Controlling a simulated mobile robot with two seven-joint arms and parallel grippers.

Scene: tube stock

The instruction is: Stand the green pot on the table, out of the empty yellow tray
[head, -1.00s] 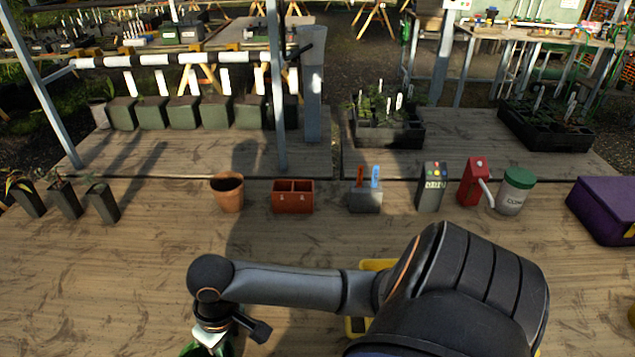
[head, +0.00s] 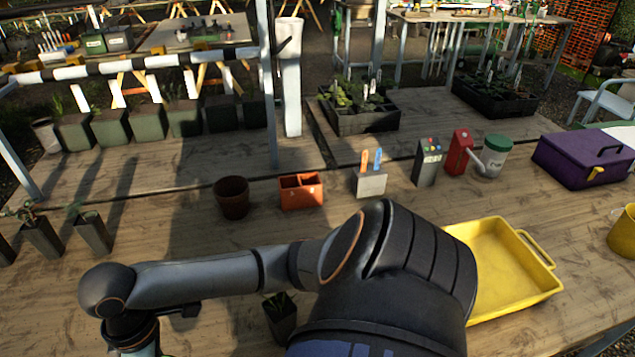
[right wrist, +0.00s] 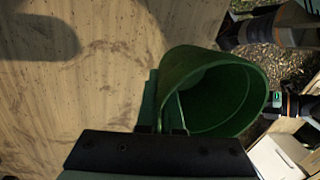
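The green pot (right wrist: 212,92) is in the right wrist view, empty and tilted, its open mouth facing right of the picture. My right gripper (right wrist: 160,128) looks shut on the pot's wall at its left side. In the head view my right arm reaches across to the left, and its gripper is cut off at the bottom edge. The yellow tray (head: 512,290) lies on the table at the right of the head view. The part of it that shows is empty; my arm hides its left part. My left gripper is not in view.
A small dark pot with a plant (head: 280,318) stands beside my arm. Bare table (head: 150,235) lies left of centre.

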